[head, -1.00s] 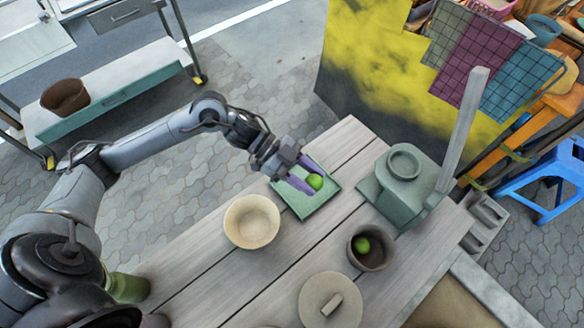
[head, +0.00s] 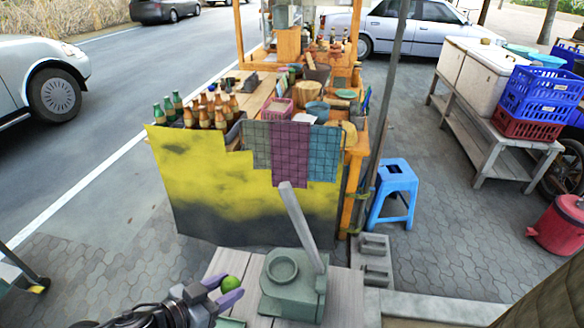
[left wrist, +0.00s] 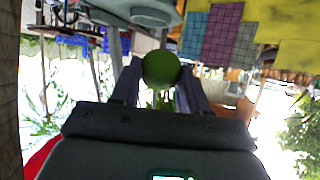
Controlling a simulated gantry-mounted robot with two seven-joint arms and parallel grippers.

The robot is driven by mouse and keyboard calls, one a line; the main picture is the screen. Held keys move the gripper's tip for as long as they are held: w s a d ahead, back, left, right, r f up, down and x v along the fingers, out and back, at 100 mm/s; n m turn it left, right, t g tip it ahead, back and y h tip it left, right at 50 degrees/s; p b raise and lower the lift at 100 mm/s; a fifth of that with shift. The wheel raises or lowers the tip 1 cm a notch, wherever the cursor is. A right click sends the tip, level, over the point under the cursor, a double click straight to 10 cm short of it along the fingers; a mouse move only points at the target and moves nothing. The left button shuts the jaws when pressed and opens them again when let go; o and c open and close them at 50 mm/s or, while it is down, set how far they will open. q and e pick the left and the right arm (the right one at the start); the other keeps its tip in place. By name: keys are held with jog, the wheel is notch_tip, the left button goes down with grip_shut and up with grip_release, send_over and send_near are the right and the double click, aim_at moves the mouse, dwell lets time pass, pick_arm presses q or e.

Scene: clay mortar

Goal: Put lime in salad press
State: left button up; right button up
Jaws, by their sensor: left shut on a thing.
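My left gripper (head: 222,292) is shut on a green lime (head: 230,283), held between its purple fingers to the left of the press. The lime also shows between the fingers in the left wrist view (left wrist: 161,69). The grey-green salad press (head: 292,295) stands on the wooden table, with a round cup (head: 282,267) on its top and a long lever (head: 303,228) tilted up behind it. The gripper is apart from the press. My right gripper is not in view.
A corner of the green tray (head: 229,322) shows at the bottom edge. Bare table planks (head: 345,297) lie right of the press. A yellow and black panel (head: 235,195) stands behind the table, with a blue stool (head: 394,192) to the right.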

pick_arm(q)
jog(key=w+a+n+t+y, duration=0.2)
jog(key=a+n+y, duration=0.2)
jog(key=a, duration=0.3)
jog(key=s+r+n+y+p, duration=0.2)
jog(key=r+p, duration=0.9)
jog(key=p, duration=0.8)
jog(key=s+r+n+y+p, duration=0.1)
jog(key=s+r+p, duration=0.3)
jog(key=r+p, duration=0.8)
jog(key=y+p, duration=0.1)
jog(key=p, duration=0.6)
jog(key=shift+s+d+r+n+t, duration=0.2)
jog(key=shift+d+n+t, duration=0.05)
jog(key=shift+n+t, duration=0.15)
